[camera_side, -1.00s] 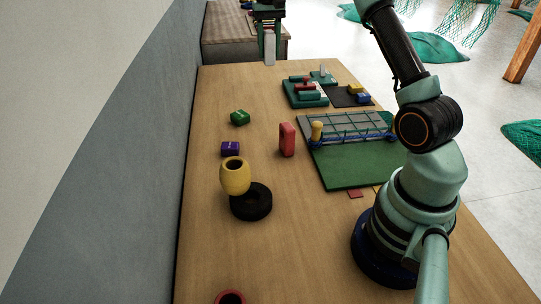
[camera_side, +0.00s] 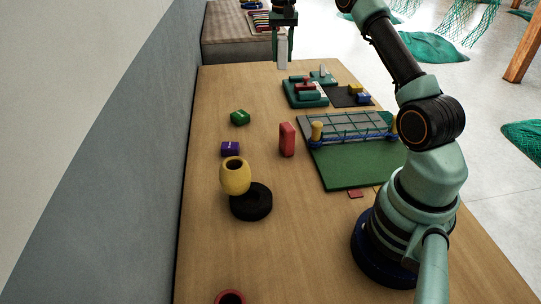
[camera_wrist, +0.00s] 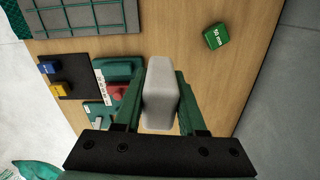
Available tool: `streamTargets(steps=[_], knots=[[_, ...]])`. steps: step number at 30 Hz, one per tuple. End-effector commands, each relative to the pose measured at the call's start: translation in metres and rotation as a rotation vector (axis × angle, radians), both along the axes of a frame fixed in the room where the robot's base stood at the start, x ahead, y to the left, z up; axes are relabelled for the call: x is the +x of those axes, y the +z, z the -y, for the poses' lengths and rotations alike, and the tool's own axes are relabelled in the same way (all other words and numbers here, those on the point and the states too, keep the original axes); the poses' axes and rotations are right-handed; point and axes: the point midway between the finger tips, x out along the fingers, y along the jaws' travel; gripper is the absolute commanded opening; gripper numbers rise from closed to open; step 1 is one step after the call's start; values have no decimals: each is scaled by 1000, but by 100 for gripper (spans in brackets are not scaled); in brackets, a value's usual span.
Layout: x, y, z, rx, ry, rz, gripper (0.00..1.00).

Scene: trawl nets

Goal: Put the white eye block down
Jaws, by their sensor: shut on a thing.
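The white eye block (camera_wrist: 160,95) is a plain pale upright block between the two green fingers of my gripper (camera_wrist: 159,80) in the wrist view. My gripper is shut on it. In the side view my gripper (camera_side: 283,45) is at the far end of the wooden table, and the white block (camera_side: 283,60) hangs down between its fingers near the far edge. Whether its foot touches the table cannot be told. No eye or hole shows on it.
A teal tray (camera_side: 296,99) with coloured pieces and a dark mat (camera_side: 340,101) lie nearby. A green block (camera_side: 239,118), red block (camera_side: 287,140), purple block (camera_side: 230,149) and yellow barrel (camera_side: 235,180) stand closer. Bare wood (camera_side: 230,90) lies left of the tray.

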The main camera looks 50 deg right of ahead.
Motion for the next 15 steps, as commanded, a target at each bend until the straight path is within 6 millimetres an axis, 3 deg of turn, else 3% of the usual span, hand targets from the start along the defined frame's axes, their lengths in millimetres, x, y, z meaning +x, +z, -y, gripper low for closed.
streamTargets(steps=[9, 15], knots=[[-1, -79, -1, 2, 0, -4, 0], [-1, -118, -1, 1, 0, -2, 0]])
